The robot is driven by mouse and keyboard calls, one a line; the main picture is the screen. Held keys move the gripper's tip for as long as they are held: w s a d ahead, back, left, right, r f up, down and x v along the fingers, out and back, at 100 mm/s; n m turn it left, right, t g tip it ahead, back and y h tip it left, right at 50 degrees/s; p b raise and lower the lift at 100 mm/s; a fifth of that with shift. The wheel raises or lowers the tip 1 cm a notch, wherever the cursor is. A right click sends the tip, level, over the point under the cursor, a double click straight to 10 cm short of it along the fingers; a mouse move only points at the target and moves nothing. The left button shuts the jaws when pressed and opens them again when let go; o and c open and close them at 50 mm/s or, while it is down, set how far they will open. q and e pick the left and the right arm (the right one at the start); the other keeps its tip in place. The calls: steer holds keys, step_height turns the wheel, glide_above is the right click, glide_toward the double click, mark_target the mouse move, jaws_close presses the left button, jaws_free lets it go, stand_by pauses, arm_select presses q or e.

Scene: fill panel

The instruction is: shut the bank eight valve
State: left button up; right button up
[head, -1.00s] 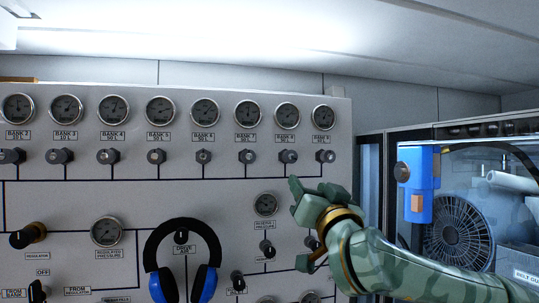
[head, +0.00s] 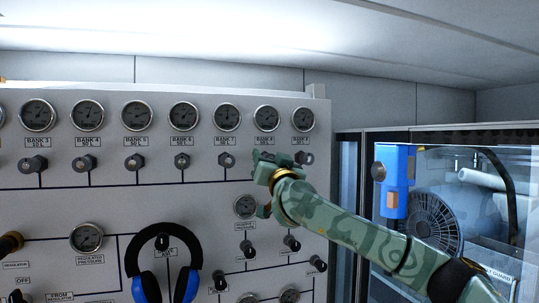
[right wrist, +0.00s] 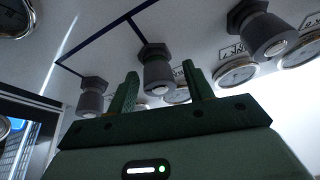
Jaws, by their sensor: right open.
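The bank eight valve (right wrist: 157,72) is a dark grey round knob on the pale panel, third-row style like its neighbours. In the right wrist view it shows between the two green fingers of my right gripper (right wrist: 160,84), with a gap on each side. In the head view my right gripper (head: 263,166) is in front of that valve, under the bank 8 gauge (head: 266,118), and mostly hides it. The right gripper is open and empty; how deep the knob sits between the fingers is unclear. My left gripper is out of view.
The bank 7 valve (head: 226,160) and bank 9 valve (head: 304,157) flank the right gripper closely. Below are a small gauge (head: 245,207), several black knobs, and a hanging blue-and-black headset (head: 147,288). A clear-fronted cabinet with a blue box (head: 397,180) stands at right.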

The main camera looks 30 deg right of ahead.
steer(key=shift+w, duration=0.15)
steer(key=c, duration=1)
steer(key=shift+o, duration=0.2)
